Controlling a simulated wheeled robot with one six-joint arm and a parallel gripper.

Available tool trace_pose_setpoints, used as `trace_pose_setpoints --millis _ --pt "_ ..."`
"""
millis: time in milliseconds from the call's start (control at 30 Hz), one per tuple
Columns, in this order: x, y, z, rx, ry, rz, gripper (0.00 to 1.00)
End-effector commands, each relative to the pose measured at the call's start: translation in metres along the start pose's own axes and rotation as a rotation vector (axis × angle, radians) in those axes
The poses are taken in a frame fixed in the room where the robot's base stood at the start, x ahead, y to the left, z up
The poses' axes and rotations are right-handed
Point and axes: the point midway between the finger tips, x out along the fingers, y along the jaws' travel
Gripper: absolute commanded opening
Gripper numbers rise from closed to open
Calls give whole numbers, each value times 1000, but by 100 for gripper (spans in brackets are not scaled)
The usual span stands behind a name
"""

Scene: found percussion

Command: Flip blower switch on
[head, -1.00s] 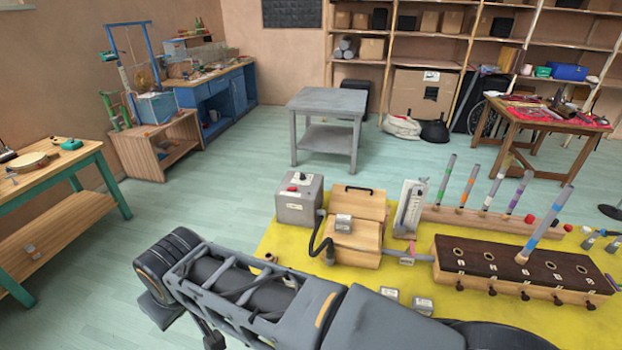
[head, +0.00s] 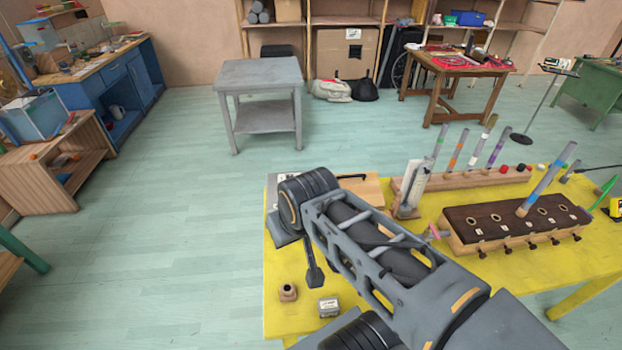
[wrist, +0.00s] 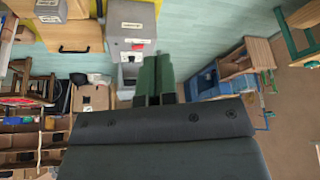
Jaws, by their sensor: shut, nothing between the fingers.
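The blower looks to be the grey box (wrist: 131,17) with a label and a small red switch (wrist: 137,47) on its side, in the wrist view. I cannot tell the switch's position. In the head view my arm hides most of this box; only a bit of its top (head: 284,177) shows. My gripper (wrist: 158,58), with dark green fingers, is shut and empty. In the wrist view its tips appear just right of and below the red switch; I cannot tell whether they touch the box.
The yellow table (head: 290,326) holds a wooden box (wrist: 74,36), a dark-topped block with holes (head: 515,219), a rack of coloured tubes (head: 463,183) and a small grey block (head: 328,307). A grey side table (head: 262,75) stands behind. Floor to the left is clear.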

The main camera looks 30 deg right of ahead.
Motion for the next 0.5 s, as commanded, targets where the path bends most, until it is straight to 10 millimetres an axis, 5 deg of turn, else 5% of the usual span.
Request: trace_pose_setpoints --millis 500 --pt "2 1 -7 9 -6 5 0"
